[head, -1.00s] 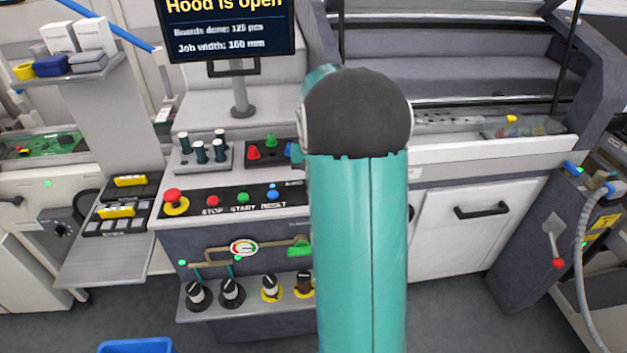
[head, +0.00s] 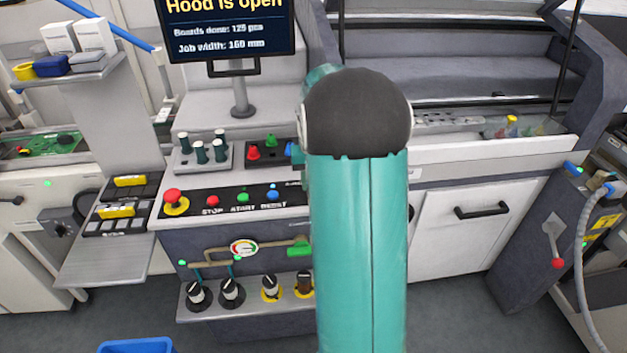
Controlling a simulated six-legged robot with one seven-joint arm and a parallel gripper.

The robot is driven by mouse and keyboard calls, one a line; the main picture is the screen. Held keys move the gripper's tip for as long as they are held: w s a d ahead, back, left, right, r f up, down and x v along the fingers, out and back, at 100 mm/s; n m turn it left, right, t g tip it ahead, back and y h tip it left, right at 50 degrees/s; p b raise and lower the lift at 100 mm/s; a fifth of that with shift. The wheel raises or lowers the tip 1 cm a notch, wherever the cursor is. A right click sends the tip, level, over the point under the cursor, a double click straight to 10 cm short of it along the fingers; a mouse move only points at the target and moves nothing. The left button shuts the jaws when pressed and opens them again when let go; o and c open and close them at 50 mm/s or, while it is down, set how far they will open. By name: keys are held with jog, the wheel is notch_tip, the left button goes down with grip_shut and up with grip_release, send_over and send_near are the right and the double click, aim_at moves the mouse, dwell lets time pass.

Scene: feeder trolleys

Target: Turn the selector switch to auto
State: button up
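No selector switch shows clearly. The control panel (head: 222,207) carries a red mushroom button (head: 173,198) and red, green and blue buttons lettered STOP, START and RESET. A small partly covered label, too small to read, is right of RESET at the edge of my arm. The panel beyond it is hidden behind my teal arm with its dark rounded joint. My gripper is not visible; the arm hides whatever is behind it.
A screen (head: 226,28) reads "Hood is open". A blue bin (head: 137,346) is on the floor.

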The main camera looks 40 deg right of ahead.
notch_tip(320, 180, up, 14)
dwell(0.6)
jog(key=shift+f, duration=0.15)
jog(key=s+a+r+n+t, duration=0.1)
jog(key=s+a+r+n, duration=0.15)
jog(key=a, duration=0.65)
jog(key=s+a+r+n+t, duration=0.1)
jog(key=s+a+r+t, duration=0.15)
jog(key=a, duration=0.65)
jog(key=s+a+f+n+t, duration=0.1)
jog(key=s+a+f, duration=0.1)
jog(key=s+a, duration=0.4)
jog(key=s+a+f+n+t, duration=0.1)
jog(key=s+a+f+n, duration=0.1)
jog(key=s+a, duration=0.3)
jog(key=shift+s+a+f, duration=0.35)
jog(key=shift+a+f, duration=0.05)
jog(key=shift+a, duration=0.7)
